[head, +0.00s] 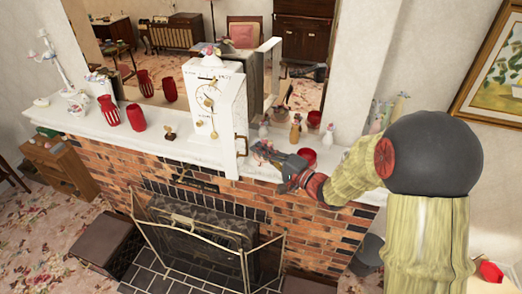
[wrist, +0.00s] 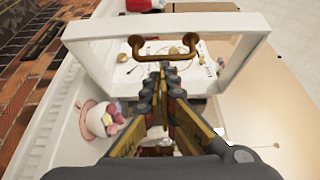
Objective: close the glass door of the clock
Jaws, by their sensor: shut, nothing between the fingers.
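The white clock (head: 207,92) stands upright on the mantel, with gold hands and markings on its face. Its white-framed glass door (wrist: 85,36) is open, standing out from the clock's right side in the head view. Through the glass the wrist view shows part of the clock face (wrist: 130,70). The door's bronze handle (wrist: 163,44) also shows in the head view (head: 241,146). My gripper (head: 256,149) is right of the door, shut and empty. Its fingertips (wrist: 164,68) appear close to the handle in the wrist view; contact cannot be told.
A white pot with pink flowers (wrist: 104,118) stands left of my fingers in the wrist view. Figurines (head: 296,127) and a red cup (head: 308,156) stand right of the clock. Red vases (head: 136,117) stand to its left. A fireplace screen (head: 205,235) is below.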

